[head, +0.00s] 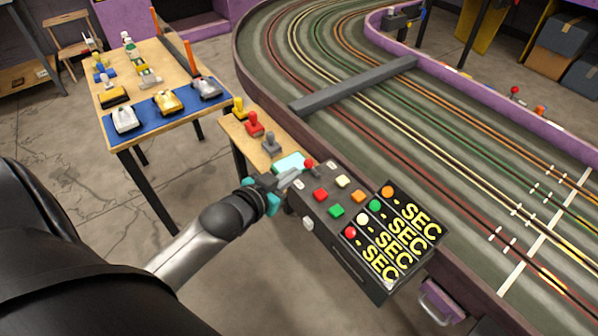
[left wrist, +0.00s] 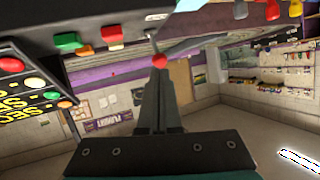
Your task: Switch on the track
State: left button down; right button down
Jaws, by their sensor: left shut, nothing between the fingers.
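The dark control box (head: 325,222) stands at the near edge of the slot track (head: 430,110). Its top carries several coloured buttons and, at its far left end, a lever with a red ball knob (head: 309,163). My left gripper (head: 298,174) is shut and empty, its fingertips close by the red knob. In the left wrist view the red knob (left wrist: 159,61) shows just past the shut fingertips (left wrist: 160,78); I cannot tell whether they touch it. My right gripper is in neither view.
A scoreboard with yellow SEC lettering (head: 410,232) sits on the box's right end. Yellow, red and grey joystick-like controllers (head: 254,125) stand on a wooden shelf beyond. A table with a blue mat (head: 145,117) holds toy cars. A grey bridge (head: 355,85) spans the track.

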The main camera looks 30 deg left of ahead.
aim_at(309, 162)
pick_arm(q)
jog(key=shift+b+x, duration=0.45)
jog(key=shift+x, duration=1.3)
jog(key=shift+w+d+r+p, duration=0.1)
jog(key=shift+r+p, duration=0.2)
jog(key=shift+p, duration=0.45)
jog(key=shift+w+d+r+g+p, duration=0.1)
jog(key=shift+w+r+g+p, duration=0.35)
jog(key=shift+p, duration=0.95)
jog(key=w+g+p, duration=0.1)
jog(key=g+p, duration=0.1)
jog(key=p, duration=0.2)
jog(key=w+d+m+g+y+p, duration=0.1)
jog(key=w+g+p, duration=0.1)
jog(key=p, duration=0.2)
jog(key=w+d+r+g+y+p, duration=0.1)
jog(key=g+p, duration=0.1)
jog(key=p, duration=0.2)
jog(key=shift+w+r+m+g, duration=0.15)
jog(key=shift+w+m+g, duration=0.1)
jog(key=shift+w+m, duration=0.05)
jog(key=shift+s+f, duration=0.15)
jog(key=shift+f, duration=0.05)
jog(key=shift+a, duration=0.1)
jog(key=shift+r, duration=0.15)
